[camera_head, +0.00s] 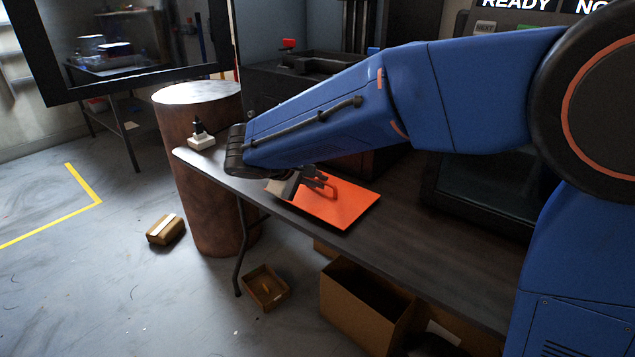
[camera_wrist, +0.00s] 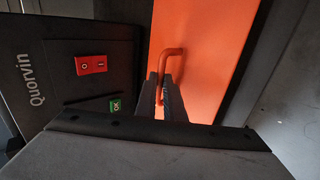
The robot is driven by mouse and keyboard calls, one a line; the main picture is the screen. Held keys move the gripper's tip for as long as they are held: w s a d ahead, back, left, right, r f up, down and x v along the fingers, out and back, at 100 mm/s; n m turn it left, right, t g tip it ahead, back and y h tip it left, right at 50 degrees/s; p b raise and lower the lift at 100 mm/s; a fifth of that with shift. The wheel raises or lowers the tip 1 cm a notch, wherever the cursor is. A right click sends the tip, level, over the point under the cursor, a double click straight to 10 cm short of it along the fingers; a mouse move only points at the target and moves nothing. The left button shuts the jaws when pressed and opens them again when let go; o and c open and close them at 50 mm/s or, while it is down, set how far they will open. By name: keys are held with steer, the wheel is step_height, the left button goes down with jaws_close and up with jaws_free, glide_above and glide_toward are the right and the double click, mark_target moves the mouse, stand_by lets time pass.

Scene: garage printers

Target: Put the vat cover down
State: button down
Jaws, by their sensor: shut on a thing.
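The vat cover (camera_head: 347,205) is a flat orange plate with a bar handle on top. In the head view it appears level over the dark table (camera_head: 410,245), inside the front edge. I cannot tell whether it touches the table or hangs just above it. In the wrist view the orange plate (camera_wrist: 215,45) fills the upper middle, and its handle (camera_wrist: 173,51) runs to my fingers. My gripper (camera_head: 318,181) is shut on the handle; its two dark fingers (camera_wrist: 165,88) also show in the wrist view. My arm hides part of the table behind the cover.
An open carton (camera_head: 362,312) is below.

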steer(key=shift+f, duration=0.25)
steer(key=shift+f, duration=0.15)
steer(key=c, duration=1.9)
jaws_free()
steer(key=shift+o, duration=0.2)
steer(key=shift+a+r, duration=0.1)
steer(key=shift+r, duration=0.15)
steer(key=v, duration=1.1)
steer(key=shift+s+r, duration=0.25)
steer(key=shift+s, duration=0.05)
steer(key=shift+a, duration=0.2)
